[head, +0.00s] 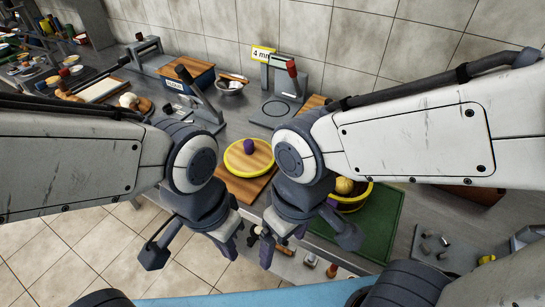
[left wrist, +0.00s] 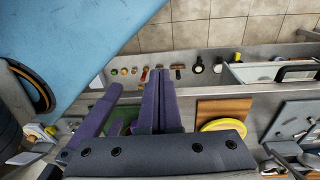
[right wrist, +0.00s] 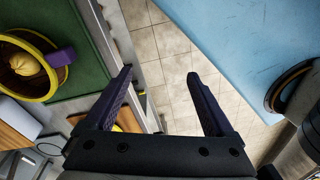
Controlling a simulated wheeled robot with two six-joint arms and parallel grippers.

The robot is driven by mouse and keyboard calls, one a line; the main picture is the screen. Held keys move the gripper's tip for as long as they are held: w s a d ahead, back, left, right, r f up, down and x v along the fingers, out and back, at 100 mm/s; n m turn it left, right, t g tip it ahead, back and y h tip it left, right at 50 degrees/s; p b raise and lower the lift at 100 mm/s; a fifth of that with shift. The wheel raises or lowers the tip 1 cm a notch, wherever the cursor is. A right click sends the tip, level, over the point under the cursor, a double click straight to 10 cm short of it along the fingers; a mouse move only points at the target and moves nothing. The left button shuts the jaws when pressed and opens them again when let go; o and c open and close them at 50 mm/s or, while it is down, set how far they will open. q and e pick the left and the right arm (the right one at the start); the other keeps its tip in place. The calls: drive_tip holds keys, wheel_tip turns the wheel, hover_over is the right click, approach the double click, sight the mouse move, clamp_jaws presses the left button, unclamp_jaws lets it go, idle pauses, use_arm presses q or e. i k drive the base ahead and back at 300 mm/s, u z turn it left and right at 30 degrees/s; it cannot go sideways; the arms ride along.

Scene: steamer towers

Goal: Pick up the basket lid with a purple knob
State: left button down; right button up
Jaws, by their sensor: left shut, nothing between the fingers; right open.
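The basket lid (head: 236,160) is a round wooden disc with a yellow rim and a purple knob (head: 249,146) on top. It lies on a wooden board (head: 243,190) on the counter. In the left wrist view part of the lid (left wrist: 224,125) shows at the right, partly hidden by the gripper body. My left gripper (head: 229,243) is shut and empty, in front of the lid near the counter's front edge. It shows in the left wrist view (left wrist: 158,72). My right gripper (right wrist: 158,72) is open and empty, also in front of the lid, apart from it.
A yellow-rimmed basket (head: 366,200) holding a bun (head: 344,186) stands on a green mat (head: 385,225) at the right. A grey press with a red handle (head: 292,70) stands behind the lid. Small tools (head: 285,250) lie near the front edge.

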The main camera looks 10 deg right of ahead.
sight(248, 158)
drive_tip(key=u, duration=1.6)
drive_tip(key=i, duration=1.5)
drive_tip(key=z, duration=2.15)
